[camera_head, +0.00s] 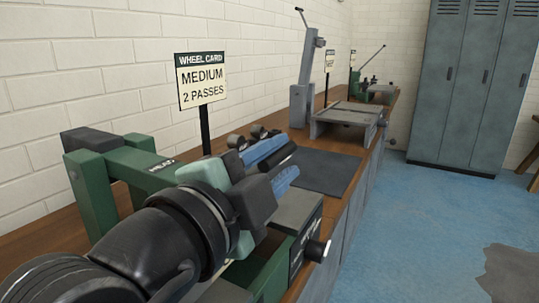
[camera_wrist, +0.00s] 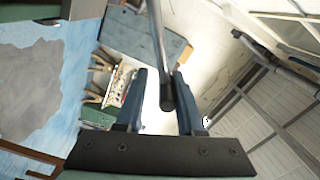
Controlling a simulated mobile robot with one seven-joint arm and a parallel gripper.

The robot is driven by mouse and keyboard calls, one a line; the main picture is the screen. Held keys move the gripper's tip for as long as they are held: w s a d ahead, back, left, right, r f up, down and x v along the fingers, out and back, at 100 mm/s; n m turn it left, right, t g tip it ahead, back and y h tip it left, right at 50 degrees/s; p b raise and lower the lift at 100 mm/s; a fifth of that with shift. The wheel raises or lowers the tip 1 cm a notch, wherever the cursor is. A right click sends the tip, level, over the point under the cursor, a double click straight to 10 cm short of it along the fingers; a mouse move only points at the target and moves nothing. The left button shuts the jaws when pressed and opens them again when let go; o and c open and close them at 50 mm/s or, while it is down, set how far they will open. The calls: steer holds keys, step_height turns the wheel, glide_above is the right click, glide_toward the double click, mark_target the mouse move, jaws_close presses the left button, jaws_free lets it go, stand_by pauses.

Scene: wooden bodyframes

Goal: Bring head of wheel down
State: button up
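The green machine with a wheel label (camera_head: 160,166) stands at the near left of the bench, its raised green arm running behind my arm. The wheel itself cannot be made out; my arm hides much of the machine. My gripper (camera_head: 279,164) is over the machine's right side, its two blue fingers apart. In the wrist view the fingers (camera_wrist: 160,98) also stand apart, and a grey rod with a dark end (camera_wrist: 167,102) shows between them, close to the right finger. Whether it touches is not clear. The wheel card (camera_head: 203,80) reads "MEDIUM 2 PASSES".
Small round grey parts (camera_head: 236,141) sit behind the gripper. A dark mat (camera_head: 327,172) lies on the wooden bench beyond. A grey lever press (camera_head: 306,85) and a flat-topped grey machine (camera_head: 347,115) stand farther along. Lockers (camera_head: 470,85) are at the back; blue floor is open at right.

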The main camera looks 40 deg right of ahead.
steer(key=shift+o, duration=0.9)
steer(key=shift+a, duration=0.25)
steer(key=p+v, duration=0.1)
steer(key=v, duration=1.1)
steer(key=shift+s+a, duration=0.2)
